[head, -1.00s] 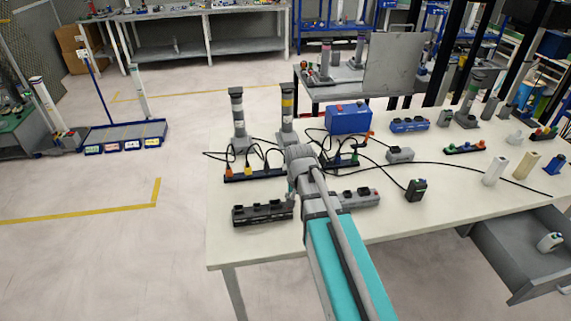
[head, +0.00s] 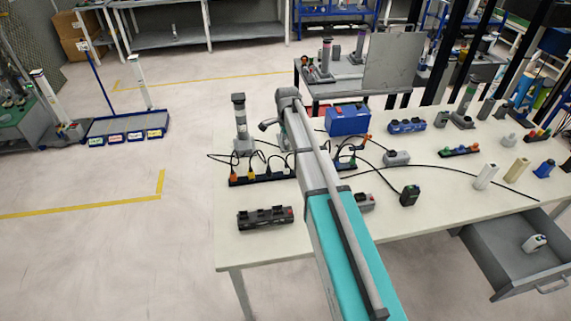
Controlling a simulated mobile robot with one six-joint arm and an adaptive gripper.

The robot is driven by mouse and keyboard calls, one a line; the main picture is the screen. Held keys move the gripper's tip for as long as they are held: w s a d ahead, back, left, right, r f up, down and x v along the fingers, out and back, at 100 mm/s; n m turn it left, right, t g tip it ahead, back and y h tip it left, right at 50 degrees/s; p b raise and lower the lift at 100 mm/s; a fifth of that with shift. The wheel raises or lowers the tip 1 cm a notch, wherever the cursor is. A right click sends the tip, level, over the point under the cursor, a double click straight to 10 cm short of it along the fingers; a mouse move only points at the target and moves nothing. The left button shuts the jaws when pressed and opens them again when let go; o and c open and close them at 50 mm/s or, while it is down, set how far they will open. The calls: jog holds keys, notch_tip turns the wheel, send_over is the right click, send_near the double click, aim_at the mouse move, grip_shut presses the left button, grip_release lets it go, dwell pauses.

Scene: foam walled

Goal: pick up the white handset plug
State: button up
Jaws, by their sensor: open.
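I cannot tell for certain which thing is the white handset plug. A small pale plug (head: 285,169) sits near the right end of the rear black power strip (head: 262,180), beside yellow and orange plugs. An upright white block (head: 486,176) stands at the right of the table, and a white object (head: 535,242) lies in the open drawer. My gripper (head: 268,125) is open and raised over the table's far left part, beside the grey post. It is apart from all three. My arm hides part of the table's middle.
A second dark power strip (head: 265,217) lies near the front left. A grey post (head: 240,125), a blue box (head: 347,119) and loose black cables crowd the back. The open drawer (head: 507,258) juts out at right.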

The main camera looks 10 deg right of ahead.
aim_at(286, 167)
jog(key=shift+w+r, duration=0.1)
jog(key=shift+w, duration=0.15)
notch_tip(286, 167, down, 9)
jog(key=b, duration=0.8)
jog(key=shift+r+b, duration=0.15)
jog(key=shift+b, duration=0.2)
dwell(0.4)
notch_tip(286, 167, down, 5)
jog(key=b, duration=0.5)
jog(key=shift+w, duration=0.1)
jog(key=shift+a, duration=0.1)
dwell(0.6)
grip_shut()
